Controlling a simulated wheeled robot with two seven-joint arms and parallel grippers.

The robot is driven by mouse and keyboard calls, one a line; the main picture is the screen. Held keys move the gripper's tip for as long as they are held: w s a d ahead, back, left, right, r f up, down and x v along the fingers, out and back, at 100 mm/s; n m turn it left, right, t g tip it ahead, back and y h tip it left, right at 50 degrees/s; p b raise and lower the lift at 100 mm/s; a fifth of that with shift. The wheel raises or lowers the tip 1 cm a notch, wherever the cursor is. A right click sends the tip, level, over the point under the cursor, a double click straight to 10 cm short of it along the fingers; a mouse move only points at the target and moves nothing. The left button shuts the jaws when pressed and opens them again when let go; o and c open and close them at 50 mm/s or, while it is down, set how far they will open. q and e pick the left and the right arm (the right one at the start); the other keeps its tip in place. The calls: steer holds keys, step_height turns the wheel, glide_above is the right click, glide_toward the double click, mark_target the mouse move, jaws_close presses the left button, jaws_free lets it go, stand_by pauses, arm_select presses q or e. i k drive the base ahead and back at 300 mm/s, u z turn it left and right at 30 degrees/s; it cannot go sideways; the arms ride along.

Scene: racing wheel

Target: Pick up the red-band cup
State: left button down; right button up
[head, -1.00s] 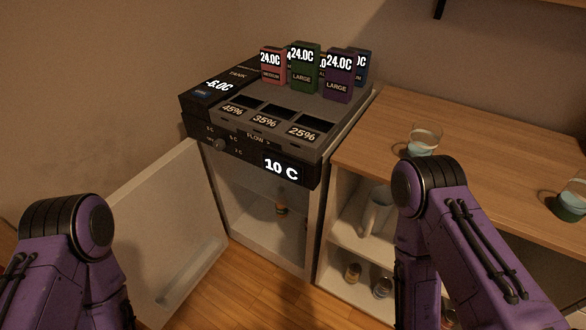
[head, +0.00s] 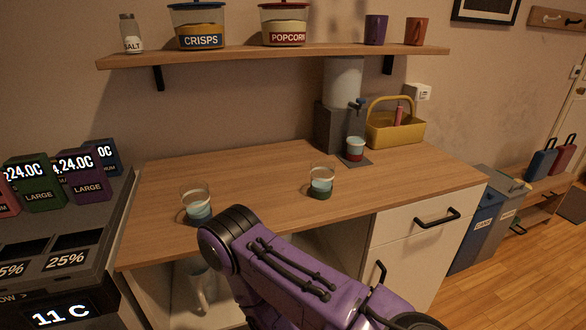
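A cup with a red band (head: 355,150) stands upright under the tap of the water dispenser (head: 338,122), toward the back right of the wooden counter (head: 255,170). A clear cup with pale blue contents and a green band (head: 321,184) stands nearer, at the counter's middle.
A yellow basket (head: 395,132) stands right of the dispenser. A shelf (head: 270,54) with jars and cups runs above the counter. The black machine (head: 65,250) with coloured boxes is at the left.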

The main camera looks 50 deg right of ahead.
mark_target(356, 138)
steer(key=u, duration=0.45)
steer(key=k, duration=1.6)
steer(key=z, duration=2.1)
steer(key=i, duration=0.5)
steer(key=z, duration=0.05)
